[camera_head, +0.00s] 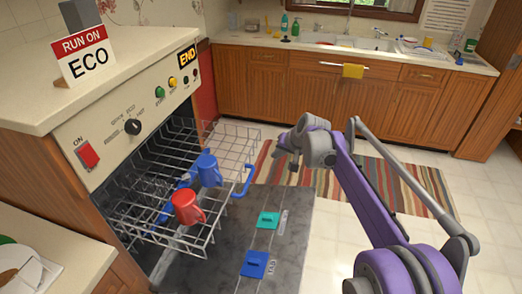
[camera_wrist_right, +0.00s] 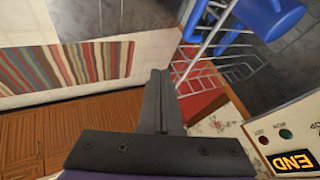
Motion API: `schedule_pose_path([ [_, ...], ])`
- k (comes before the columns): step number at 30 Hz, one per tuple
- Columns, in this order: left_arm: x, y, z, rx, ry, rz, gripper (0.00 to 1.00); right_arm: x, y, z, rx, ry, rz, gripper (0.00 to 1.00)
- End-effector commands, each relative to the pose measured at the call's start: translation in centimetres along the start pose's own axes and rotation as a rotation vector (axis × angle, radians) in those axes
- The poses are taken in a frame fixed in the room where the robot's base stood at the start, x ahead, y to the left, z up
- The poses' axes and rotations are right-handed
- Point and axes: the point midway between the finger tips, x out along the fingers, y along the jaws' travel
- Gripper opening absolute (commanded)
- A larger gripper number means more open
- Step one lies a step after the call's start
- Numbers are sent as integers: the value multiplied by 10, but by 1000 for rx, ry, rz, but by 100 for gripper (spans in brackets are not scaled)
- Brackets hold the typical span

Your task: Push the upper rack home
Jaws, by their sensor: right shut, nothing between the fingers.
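The upper rack (camera_head: 229,139) is a wire basket slid out of the dishwasher over the lowered door. A blue mug (camera_head: 209,172) and a red mug (camera_head: 186,208) stand in it. A blue handle (camera_head: 244,181) is on the rack's right, outer side. My right gripper (camera_head: 284,158) is to the right of the rack, apart from it, above the floor beyond the door. Its fingers are shut and empty in the right wrist view (camera_wrist_right: 158,90), where rack wires (camera_wrist_right: 212,38) and blue parts show at the upper right. My left gripper is out of view.
The open door (camera_head: 217,268) carries a teal block (camera_head: 268,220) and a blue block (camera_head: 255,264). The control panel (camera_head: 125,120) is above the opening. A striped rug (camera_head: 408,189) lies on the floor, with a sink counter (camera_head: 300,43) behind.

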Motion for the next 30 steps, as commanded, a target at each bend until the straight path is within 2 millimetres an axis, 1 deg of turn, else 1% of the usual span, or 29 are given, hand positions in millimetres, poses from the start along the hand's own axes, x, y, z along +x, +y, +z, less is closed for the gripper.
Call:
schedule_pose_path([
  [5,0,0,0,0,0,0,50,20,0,0,0,0,-2,0],
  [8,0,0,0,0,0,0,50,39,0,-1,0,0,-2,0],
  [15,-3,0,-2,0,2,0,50,91,0,0,-1,0,-1,0],
  [17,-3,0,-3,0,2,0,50,102,0,0,-1,0,-1,0],
  [19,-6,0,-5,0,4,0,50,106,-13,-1,-2,-1,-3,0],
  [24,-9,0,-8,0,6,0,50,114,-30,-1,-1,0,-2,0],
  [30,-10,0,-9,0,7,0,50,118,-36,0,1,0,-1,0],
])
